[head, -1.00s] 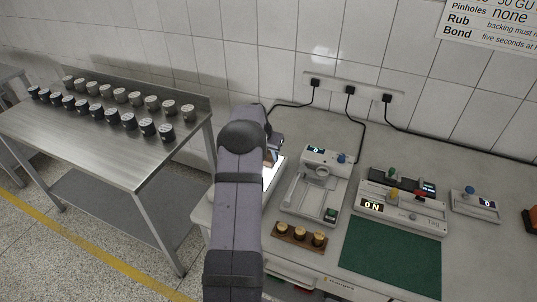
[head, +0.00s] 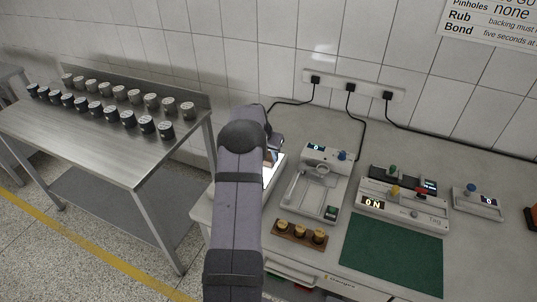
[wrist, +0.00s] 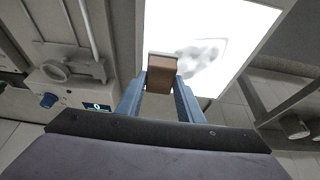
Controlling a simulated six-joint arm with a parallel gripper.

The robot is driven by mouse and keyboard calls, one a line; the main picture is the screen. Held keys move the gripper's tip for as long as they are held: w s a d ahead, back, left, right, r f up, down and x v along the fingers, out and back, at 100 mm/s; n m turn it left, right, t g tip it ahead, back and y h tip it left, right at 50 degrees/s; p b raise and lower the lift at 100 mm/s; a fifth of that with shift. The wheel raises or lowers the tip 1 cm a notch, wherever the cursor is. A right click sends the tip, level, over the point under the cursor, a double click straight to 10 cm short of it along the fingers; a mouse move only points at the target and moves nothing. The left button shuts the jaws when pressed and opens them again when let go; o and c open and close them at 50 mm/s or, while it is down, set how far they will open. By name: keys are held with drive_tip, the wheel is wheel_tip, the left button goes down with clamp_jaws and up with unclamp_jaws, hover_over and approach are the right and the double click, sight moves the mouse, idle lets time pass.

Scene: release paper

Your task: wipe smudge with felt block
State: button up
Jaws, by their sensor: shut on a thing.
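My gripper (wrist: 160,98) is shut on the felt block (wrist: 161,76), a brown block with a pale face, in the wrist view. The block is over the bright white lit panel (wrist: 226,20), beside a grey smudge (wrist: 200,58) on it. I cannot tell whether the block touches the panel. In the head view my arm hides most of the panel; a bright strip of it (head: 272,172) shows to the right of the arm. My gripper (head: 272,152) is mostly hidden there.
A grey device with a dial and blue knob (head: 316,186) stands just right of the panel. A wooden holder with three round pieces (head: 300,234) and a green mat (head: 392,255) lie in front. A steel table with several dark pots (head: 110,150) stands at the left.

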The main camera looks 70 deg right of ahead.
drive_tip(key=shift+f, duration=0.3)
drive_tip(key=shift+w+r+b, duration=0.1)
drive_tip(key=shift+w+b, duration=0.35)
drive_tip(key=shift+w, duration=1.3)
drive_tip(key=shift+w, duration=0.1)
drive_tip(key=shift+w, duration=1.7)
drive_tip(key=shift+w, duration=0.1)
drive_tip(key=shift+w+a+f, duration=0.1)
drive_tip(key=shift+w+f, duration=0.05)
drive_tip(key=shift+w, duration=0.7)
drive_tip(key=shift+w+f, duration=0.1)
drive_tip(key=shift+w, duration=0.7)
